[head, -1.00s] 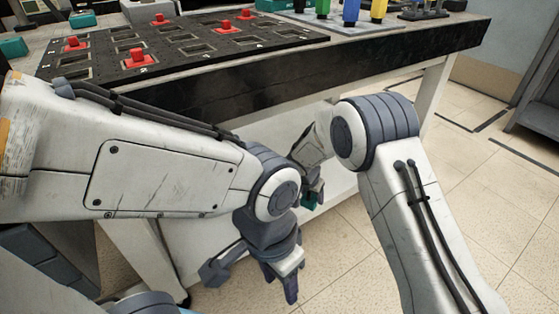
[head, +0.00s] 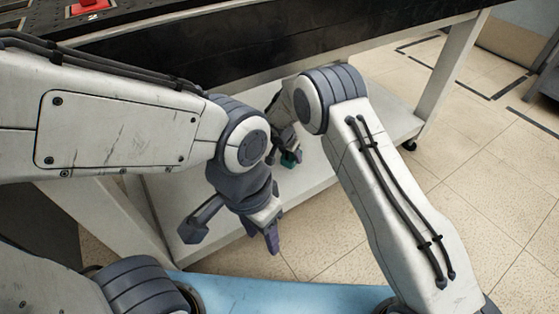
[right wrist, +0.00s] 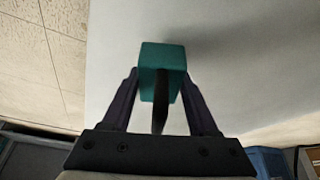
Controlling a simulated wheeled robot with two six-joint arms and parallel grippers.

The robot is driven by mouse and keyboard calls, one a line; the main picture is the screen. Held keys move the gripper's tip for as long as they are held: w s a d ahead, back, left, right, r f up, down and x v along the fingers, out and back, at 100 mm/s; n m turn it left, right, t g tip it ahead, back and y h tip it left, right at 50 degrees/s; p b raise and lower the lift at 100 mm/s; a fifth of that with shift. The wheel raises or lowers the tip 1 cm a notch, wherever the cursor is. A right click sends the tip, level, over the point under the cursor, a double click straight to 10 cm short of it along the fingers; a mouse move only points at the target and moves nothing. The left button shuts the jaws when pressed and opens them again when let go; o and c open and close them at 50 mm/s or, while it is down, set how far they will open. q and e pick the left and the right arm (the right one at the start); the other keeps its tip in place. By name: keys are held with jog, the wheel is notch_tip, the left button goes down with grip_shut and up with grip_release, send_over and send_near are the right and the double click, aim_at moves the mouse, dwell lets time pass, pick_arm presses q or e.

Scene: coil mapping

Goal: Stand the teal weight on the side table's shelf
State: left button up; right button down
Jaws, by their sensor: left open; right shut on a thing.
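The teal weight (head: 289,159) is a small block in the middle of the head view, partly hidden by my right gripper (head: 284,147). In the right wrist view, the teal weight (right wrist: 162,58) sits between the fingers of my right gripper (right wrist: 160,82), which is shut on it. The white lower shelf (head: 305,192) of the table lies behind and below it; the shelf's pale surface (right wrist: 245,50) fills much of the wrist view. I cannot tell whether the weight touches the shelf. My left gripper (head: 231,237) is open and empty, in front of the shelf.
The dark table top edge (head: 400,45) overhangs the shelf. A red-handled piece (head: 88,6) is on top at the upper left. A table leg (head: 450,75) stands right. Tiled floor (head: 480,170) is clear on the right.

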aim_at(289, 163)
jog(key=shift+w+a, duration=0.15)
jog(key=shift+w, duration=0.05)
jog(key=shift+f, duration=0.2)
jog(key=shift+a+f+b, duration=0.1)
jog(key=shift+f+b, duration=0.95)
jog(key=shift+f, duration=0.7)
jog(key=shift+f, duration=0.15)
jog(key=c, duration=0.6)
grip_release()
jog(key=shift+s+f, duration=0.1)
jog(key=shift+f, duration=0.1)
jog(key=o, duration=0.4)
jog(key=shift+o, duration=0.2)
jog(key=shift+r, duration=0.1)
